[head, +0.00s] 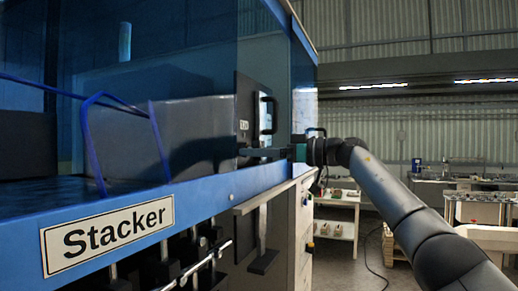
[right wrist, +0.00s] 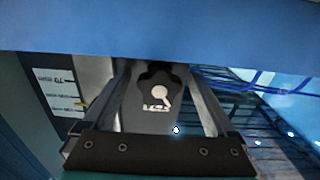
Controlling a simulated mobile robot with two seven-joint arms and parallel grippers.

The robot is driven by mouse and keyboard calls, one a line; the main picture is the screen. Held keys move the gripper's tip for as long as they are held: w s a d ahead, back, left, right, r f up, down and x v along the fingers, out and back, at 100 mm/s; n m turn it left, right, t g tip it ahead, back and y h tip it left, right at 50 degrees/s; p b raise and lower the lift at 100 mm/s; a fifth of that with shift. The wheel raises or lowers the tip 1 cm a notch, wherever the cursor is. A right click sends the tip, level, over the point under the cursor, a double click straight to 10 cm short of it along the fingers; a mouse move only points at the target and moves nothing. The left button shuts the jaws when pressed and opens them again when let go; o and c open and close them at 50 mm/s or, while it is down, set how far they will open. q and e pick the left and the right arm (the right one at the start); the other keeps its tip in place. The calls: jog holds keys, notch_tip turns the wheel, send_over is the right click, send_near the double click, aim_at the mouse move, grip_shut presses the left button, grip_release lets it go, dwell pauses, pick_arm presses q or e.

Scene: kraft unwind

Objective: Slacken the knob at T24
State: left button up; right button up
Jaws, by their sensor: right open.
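In the right wrist view, a dark lobed knob (right wrist: 162,82) with a pale round centre sits on a grey panel. A small pale marking with a pointer-like shape lies at its lower edge, too blurred to read. My right gripper (right wrist: 160,72) is open, with one finger on each side of the knob and a visible gap on both sides. In the head view, my right gripper (head: 243,154) reaches left to the machine's dark panel, below a small label (head: 243,125) that is too small to read. The knob cannot be made out there. My left gripper is out of view.
A blue machine frame with a Stacker sign (head: 108,236) fills the left. A black handle (head: 267,115) stands just above my right gripper. A white shelf unit (head: 337,222) and workbenches stand behind at the right.

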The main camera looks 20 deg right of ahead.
jog(key=c, duration=1.4)
